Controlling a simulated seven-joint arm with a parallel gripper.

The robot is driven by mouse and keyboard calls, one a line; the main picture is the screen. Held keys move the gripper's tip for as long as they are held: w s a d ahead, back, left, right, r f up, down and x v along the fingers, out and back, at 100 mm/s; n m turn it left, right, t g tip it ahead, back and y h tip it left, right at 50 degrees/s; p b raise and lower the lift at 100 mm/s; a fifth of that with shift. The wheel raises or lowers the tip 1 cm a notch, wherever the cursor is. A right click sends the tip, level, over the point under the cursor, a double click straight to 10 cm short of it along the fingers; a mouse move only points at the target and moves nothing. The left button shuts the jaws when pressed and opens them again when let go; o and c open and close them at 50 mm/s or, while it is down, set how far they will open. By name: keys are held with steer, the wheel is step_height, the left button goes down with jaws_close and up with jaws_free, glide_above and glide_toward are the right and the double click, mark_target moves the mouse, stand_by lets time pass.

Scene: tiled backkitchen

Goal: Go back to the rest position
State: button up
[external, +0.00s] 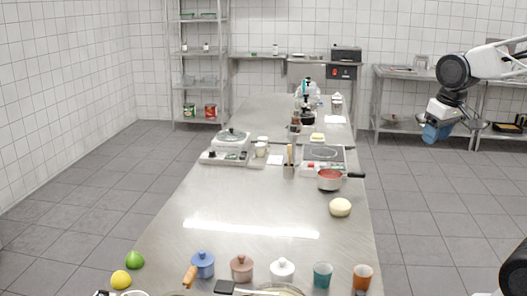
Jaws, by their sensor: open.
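My gripper (432,134) hangs in the air at the upper right, to the right of the long steel table (270,190) and above floor level. It points downward and its lower end looks blue. It is open, and I see no object held in it. The fingertips are small here, so the gap between them is hard to make out. Nothing on the table touches it.
Several lidded jars and cups, including a brown cup (362,277), line the near end. The table's middle is clear. A steel side table (390,72) stands behind my gripper.

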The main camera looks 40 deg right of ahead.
steer(key=s+f+n, duration=0.1)
steer(key=s+f, duration=0.2)
steer(key=s, duration=0.2)
steer(key=shift+s+a, duration=0.1)
steer(key=shift+c, duration=0.5)
stand_by(2.4)
